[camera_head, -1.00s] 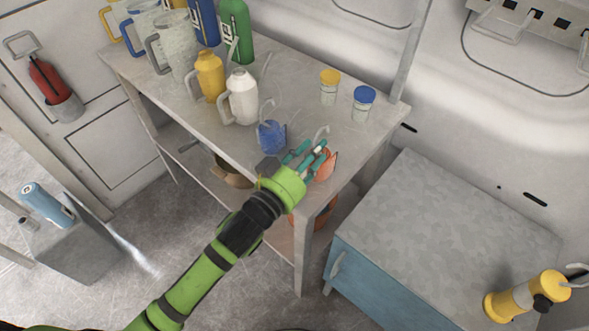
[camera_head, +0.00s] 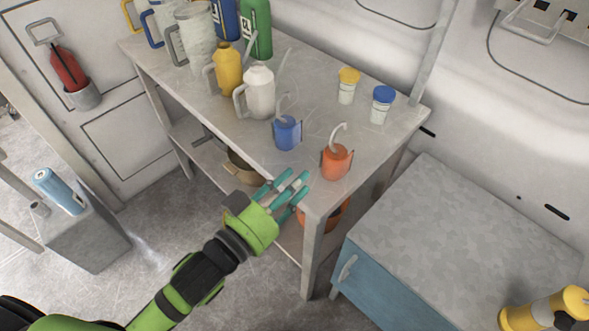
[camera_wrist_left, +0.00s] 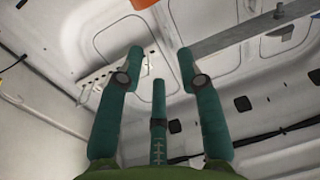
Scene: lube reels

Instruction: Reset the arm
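My left arm comes in from the lower left in the head view. Its left gripper (camera_head: 285,190) has teal fingers and is beside the front edge of the workbench (camera_head: 220,108). In the left wrist view the left gripper (camera_wrist_left: 158,75) has its fingers spread apart with nothing between them. An orange oil can (camera_head: 336,161) stands upright on the bench near its front right corner, apart from the fingers. A blue oil can (camera_head: 287,133) stands behind the gripper. My right gripper is not in view.
White (camera_head: 260,92) and yellow (camera_head: 228,70) jugs, and small jars with yellow (camera_head: 349,75) and blue (camera_head: 383,94) lids, stand on the bench. A blue cabinet (camera_head: 400,280) is at right.

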